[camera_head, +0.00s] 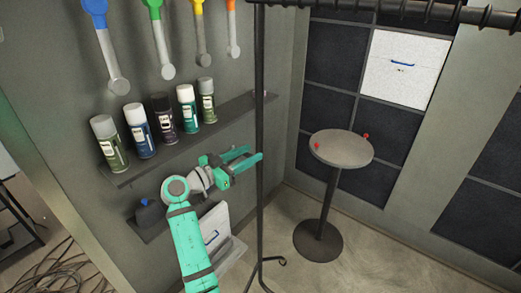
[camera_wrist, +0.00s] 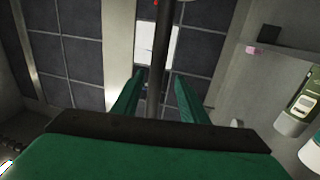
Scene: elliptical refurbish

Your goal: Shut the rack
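My gripper (camera_head: 254,153) is teal and reaches out in front of the left wall, beside a thin black upright pole (camera_head: 260,90). Its two fingers are spread apart. In the wrist view the pole (camera_wrist: 155,85) shows between the fingers (camera_wrist: 155,95); whether they touch it is unclear. A black rail (camera_head: 400,9) runs along the top of the head view. A white box with a blue handle (camera_head: 405,70) is on the back wall, its front flat. A second white piece with a blue handle (camera_head: 215,222) is low behind my arm, partly hidden. Which one is the rack is unclear.
A wall shelf (camera_head: 190,143) holds several spray cans, with several coloured spoon-like tools hanging above. A round stool-like table (camera_head: 341,148) with red knobs stands at the back. Cables (camera_head: 62,270) lie at lower left. The floor right of the pole is mostly clear.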

